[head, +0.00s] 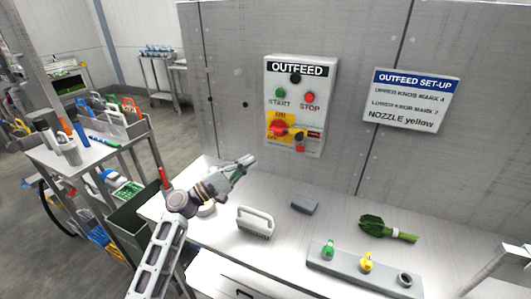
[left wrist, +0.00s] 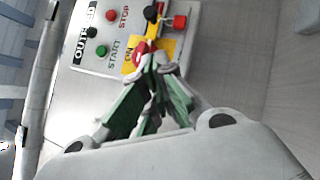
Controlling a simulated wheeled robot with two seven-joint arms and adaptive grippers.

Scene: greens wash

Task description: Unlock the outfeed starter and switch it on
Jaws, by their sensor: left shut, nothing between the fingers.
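The outfeed starter (head: 294,85) is a light grey box on the grey wall, with a green START button (head: 280,93) and a red STOP button (head: 309,97). A red rotary handle (head: 279,129) sits on its yellow ON plate. Beside the handle is a small dark and red fitting (head: 299,137); in the left wrist view a red block (left wrist: 180,22) hangs there, possibly a padlock. My left gripper (head: 247,161) is shut and empty, below and left of the box in the head view. In the left wrist view its green-padded fingertips (left wrist: 155,62) overlap the handle; contact cannot be told. My right gripper is not in view.
The bench holds a white-handled brush (head: 255,223), a grey block (head: 305,204), leafy greens (head: 386,229) and a nozzle rack (head: 330,266) with green and yellow nozzles. A set-up sign (head: 415,99) hangs right of the starter. A loaded cart (head: 75,155) stands left.

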